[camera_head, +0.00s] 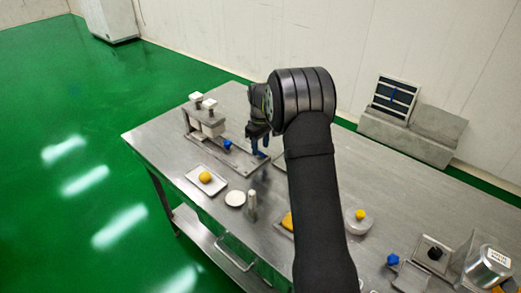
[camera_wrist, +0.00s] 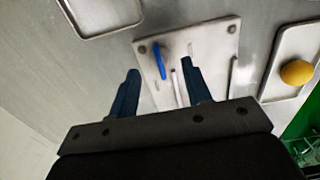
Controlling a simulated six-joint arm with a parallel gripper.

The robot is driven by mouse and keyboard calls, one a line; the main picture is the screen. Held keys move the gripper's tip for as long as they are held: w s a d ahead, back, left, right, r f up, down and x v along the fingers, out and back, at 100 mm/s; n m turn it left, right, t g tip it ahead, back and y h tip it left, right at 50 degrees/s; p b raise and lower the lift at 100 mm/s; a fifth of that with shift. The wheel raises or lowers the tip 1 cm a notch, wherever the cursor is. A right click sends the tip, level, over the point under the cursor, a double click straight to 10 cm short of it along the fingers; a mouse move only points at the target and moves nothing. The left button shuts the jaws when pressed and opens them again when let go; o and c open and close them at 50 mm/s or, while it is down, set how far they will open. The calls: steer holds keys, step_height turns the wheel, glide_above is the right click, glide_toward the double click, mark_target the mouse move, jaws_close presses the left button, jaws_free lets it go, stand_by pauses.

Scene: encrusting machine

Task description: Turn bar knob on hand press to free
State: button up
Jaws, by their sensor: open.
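The hand press (camera_head: 206,122) stands at the left part of the steel table, with white blocks on top and a flat metal base plate. The base plate (camera_wrist: 212,62) also shows in the wrist view, with screws at its corners. A blue bar (camera_wrist: 159,62) shows on it between my fingers in the picture, nearer the left finger. A blue part (camera_head: 228,144) shows by the press in the head view; I cannot tell if it is the same bar. My gripper (camera_head: 259,143) points down over the plate. In the wrist view my gripper (camera_wrist: 160,67) is open, with no visible contact.
A tray (camera_head: 191,174) with a yellow ball (camera_head: 206,177) sits in front of the press. A white disc (camera_head: 235,198) and an upright metal cylinder (camera_head: 252,203) stand nearby. My forearm hides part of the table's middle. More containers stand at the right.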

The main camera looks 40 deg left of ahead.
mark_target(260, 152)
step_height(260, 152, up, 15)
stand_by(0.5)
step_height(260, 152, down, 18)
steer(key=shift+r, duration=0.25)
stand_by(0.3)
steer(key=shift+r, duration=0.15)
steer(key=shift+f, duration=0.2)
steer(key=m, duration=0.8)
steer(key=shift+r+m, duration=0.1)
steer(key=shift+m, duration=0.2)
steer(key=m, duration=0.3)
steer(key=shift+m, duration=0.4)
steer(key=m, duration=0.4)
stand_by(1.5)
